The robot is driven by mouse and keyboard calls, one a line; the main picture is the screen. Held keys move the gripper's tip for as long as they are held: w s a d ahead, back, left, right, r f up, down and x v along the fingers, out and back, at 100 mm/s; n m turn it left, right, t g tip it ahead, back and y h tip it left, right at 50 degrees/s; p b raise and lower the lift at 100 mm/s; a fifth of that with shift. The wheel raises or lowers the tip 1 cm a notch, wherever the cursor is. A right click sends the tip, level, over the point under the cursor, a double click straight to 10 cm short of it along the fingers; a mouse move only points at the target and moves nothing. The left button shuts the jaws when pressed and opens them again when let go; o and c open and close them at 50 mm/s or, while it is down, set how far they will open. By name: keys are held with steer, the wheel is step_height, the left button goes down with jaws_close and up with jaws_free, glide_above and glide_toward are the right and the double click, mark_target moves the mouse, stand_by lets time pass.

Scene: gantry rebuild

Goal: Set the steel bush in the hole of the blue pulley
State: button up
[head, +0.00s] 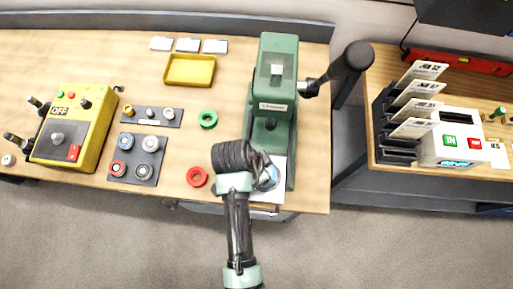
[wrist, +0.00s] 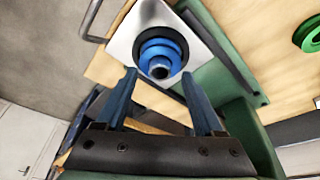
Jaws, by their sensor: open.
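The blue pulley (wrist: 150,50) lies on a bright metal plate (wrist: 125,38) in the wrist view. In the head view the pulley (head: 268,178) is partly hidden by my gripper (head: 262,167), at the front of the green press. A grey ring with a dark centre, which looks like the steel bush (wrist: 160,70), shows at the pulley's middle; how deep it sits I cannot tell. My gripper (wrist: 158,74) is open, with one blue finger to each side of the ring and pulley. I see no finger closed on either.
The green press (head: 278,100) stands close behind my gripper, its dark lever (head: 345,70) reaching right. A red ring (head: 197,177), a green ring (head: 208,119), a dark parts tray (head: 137,158) and a yellow control box (head: 88,118) lie left. Bare wood lies between them.

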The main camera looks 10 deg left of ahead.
steer(key=b+v, duration=0.1)
steer(key=v, duration=1)
steer(key=shift+r, duration=0.2)
steer(key=shift+s, duration=0.1)
